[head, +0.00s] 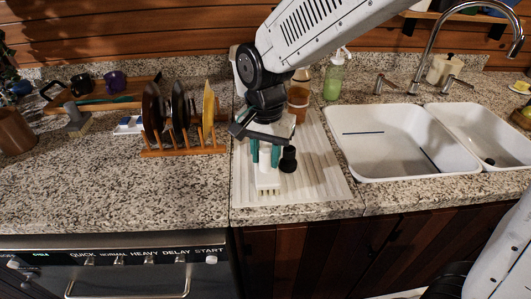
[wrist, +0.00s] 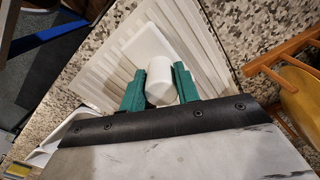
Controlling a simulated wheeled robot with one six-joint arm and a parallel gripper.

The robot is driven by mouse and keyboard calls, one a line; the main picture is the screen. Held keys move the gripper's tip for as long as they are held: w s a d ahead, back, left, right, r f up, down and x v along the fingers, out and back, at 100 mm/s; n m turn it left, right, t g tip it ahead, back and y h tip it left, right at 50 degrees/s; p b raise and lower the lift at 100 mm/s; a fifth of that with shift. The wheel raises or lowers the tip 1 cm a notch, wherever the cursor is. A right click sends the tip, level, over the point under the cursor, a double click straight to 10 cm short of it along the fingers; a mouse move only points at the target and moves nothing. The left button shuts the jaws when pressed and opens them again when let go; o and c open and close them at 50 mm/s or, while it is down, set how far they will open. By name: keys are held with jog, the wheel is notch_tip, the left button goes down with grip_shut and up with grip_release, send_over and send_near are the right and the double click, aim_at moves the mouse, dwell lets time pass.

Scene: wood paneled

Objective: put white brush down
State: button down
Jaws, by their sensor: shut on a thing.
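The white brush (head: 267,183) is upright under my gripper (head: 265,153) in the head view, with its bristles pointing down over the ribbed white drainboard (head: 325,182). My gripper's teal fingers are shut on it. In the wrist view the brush's white rounded handle (wrist: 160,82) sits between the two fingertips (wrist: 158,85), with a flat white block beyond it. The drainboard (wrist: 105,62) lies behind. I cannot tell whether the bristles touch the drainboard.
A small black object (head: 288,160) stands close right of the brush. A wooden rack with plates (head: 180,148) is to the left. An amber bottle (head: 299,95) and a green soap bottle (head: 333,80) stand behind. A white double sink (head: 390,170) is at right. The drainboard's front right is clear.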

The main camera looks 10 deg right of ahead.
jog(key=shift+f, duration=0.1)
jog(key=c, duration=1)
grip_release()
jog(key=shift+c, duration=0.2)
notch_tip(320, 180, up, 12)
jog(key=s+d+f+n+t, duration=0.1)
jog(key=s+d+n, duration=0.4)
jog(key=s+d, duration=1.4)
jog(key=shift+d+f+n, duration=0.3)
jog(key=shift+d+f, duration=0.25)
jog(key=shift+d, duration=0.45)
